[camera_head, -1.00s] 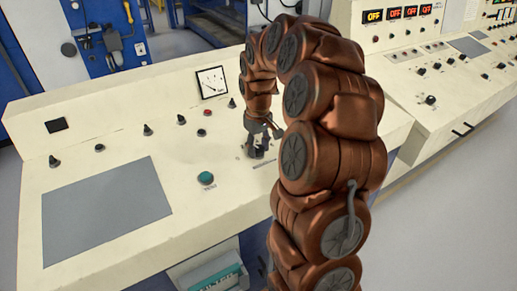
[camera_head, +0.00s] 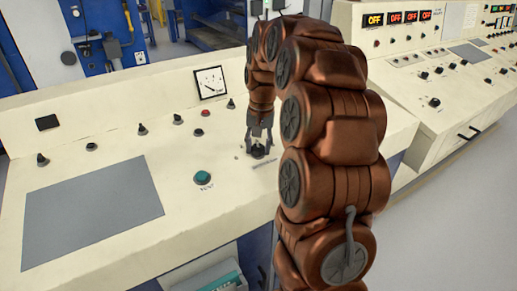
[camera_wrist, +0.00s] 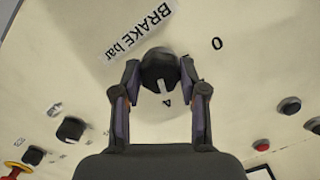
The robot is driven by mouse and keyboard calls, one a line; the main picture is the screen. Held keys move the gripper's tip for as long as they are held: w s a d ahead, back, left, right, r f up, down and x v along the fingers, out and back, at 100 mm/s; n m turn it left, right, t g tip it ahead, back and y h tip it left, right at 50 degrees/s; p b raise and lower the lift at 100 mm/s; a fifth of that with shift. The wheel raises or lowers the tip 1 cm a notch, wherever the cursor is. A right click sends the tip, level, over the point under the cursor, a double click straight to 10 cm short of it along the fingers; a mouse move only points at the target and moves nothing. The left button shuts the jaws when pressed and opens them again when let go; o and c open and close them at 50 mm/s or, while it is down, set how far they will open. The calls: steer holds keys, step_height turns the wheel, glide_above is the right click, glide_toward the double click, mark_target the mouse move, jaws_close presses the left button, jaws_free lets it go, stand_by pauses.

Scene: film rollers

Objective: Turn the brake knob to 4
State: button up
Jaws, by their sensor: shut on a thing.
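The brake knob (camera_wrist: 158,66) is a black round knob with a white pointer mark, under the "BRAKE bar" label (camera_wrist: 140,32) in the wrist view. The pointer mark (camera_wrist: 163,86) points down toward the printed 4 (camera_wrist: 166,102). A printed 0 (camera_wrist: 217,43) is to the upper right. My gripper (camera_wrist: 161,75) has a fingertip on each side of the knob and is shut on it. In the head view, my gripper (camera_head: 259,147) points down onto the knob (camera_head: 258,153); its pointer cannot be made out there.
A green button (camera_head: 203,178) and a grey panel (camera_head: 92,212) are to the left. Small black knobs, a red button (camera_head: 205,113) and a square gauge (camera_head: 210,82) are behind. A second console (camera_head: 440,75) with lit OFF displays stands at the right.

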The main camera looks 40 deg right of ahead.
mark_target(261, 146)
steer(key=shift+m, duration=0.4)
steer(key=o, duration=1.1)
steer(key=shift+o, duration=0.2)
steer(key=shift+r, duration=0.15)
step_height(261, 146, up, 12)
steer(key=shift+s+d, duration=0.15)
steer(key=shift+d, duration=0.2)
